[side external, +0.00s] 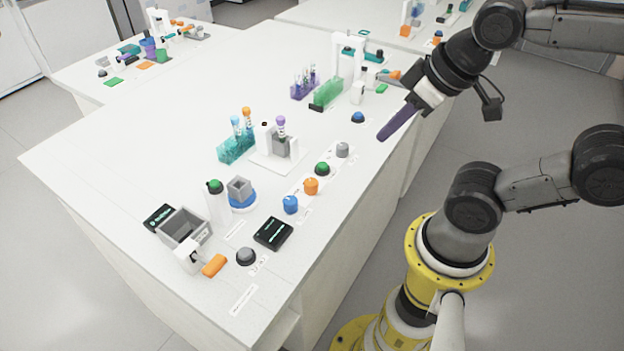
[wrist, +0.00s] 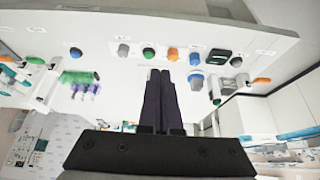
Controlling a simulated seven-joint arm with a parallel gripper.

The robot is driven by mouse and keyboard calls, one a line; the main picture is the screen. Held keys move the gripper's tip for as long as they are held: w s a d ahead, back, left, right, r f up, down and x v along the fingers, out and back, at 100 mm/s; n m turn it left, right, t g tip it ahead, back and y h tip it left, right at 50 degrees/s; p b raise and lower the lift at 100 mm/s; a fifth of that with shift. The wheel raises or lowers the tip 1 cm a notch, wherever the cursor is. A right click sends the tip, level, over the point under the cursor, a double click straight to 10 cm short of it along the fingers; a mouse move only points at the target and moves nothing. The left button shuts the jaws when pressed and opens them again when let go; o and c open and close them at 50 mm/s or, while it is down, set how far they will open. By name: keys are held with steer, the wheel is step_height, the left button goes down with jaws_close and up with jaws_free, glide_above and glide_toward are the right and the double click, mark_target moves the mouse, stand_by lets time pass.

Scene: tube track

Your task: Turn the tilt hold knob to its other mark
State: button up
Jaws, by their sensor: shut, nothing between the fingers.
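My gripper (side external: 382,137) has long dark purple fingers pressed together with nothing between them. That row has a grey knob (side external: 342,150), an orange knob (side external: 311,186) and a blue knob (side external: 290,204). The wrist view also shows the grey (wrist: 123,50), orange (wrist: 172,54) and blue (wrist: 195,58) knobs. The labels are too small to read, so I cannot tell which is the tilt hold knob or its mark.
A green button (side external: 322,168) sits between the grey and orange knobs. A blue button (side external: 358,117) is farther back. A black display (side external: 273,233) and grey button (side external: 246,257) are nearer the front. Tube racks (side external: 237,146) stand behind. The bench's left part is bare.

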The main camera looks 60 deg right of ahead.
steer(key=o, duration=0.5)
steer(key=shift+m, duration=0.3)
steer(key=shift+c, duration=0.2)
steer(key=shift+o, duration=1.3)
steer(key=shift+s+r+m, duration=0.1)
steer(key=shift+m, duration=0.5)
steer(key=o, duration=0.3)
steer(key=m, duration=0.1)
steer(key=w+r+m, duration=0.1)
steer(key=shift+w+r+m+g, duration=0.15)
steer(key=shift+r+m+g, duration=0.15)
steer(key=shift+m, duration=0.1)
steer(key=m+g, duration=0.5)
steer(key=m, duration=0.1)
glide_above(311, 181)
step_height(311, 181, down, 4)
step_height(311, 181, down, 13)
steer(key=shift+f, duration=0.2)
